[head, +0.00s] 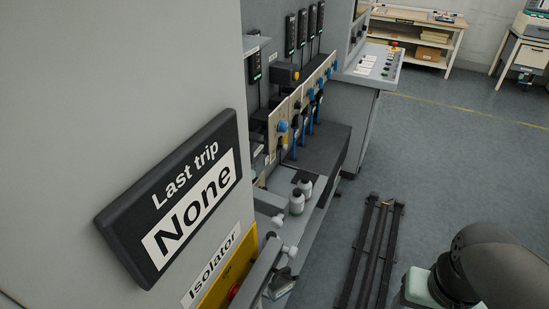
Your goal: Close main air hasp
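I cannot pick out the main air hasp with certainty. A yellow isolator plate (246,250) with a red knob (234,291) is on the cabinet side at the bottom, below a label reading "Isolator" (211,264). A grey bar-like part (256,272) stands out beside the plate, and small pale fittings are near its upper end. Whether any of these is the hasp, open or closed, I cannot tell.
A "Last trip None" sign (172,200) is on the grey cabinet (110,70). Dark floor rails (372,250) run alongside. A control desk (372,70) and workbench (412,27) stand behind.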

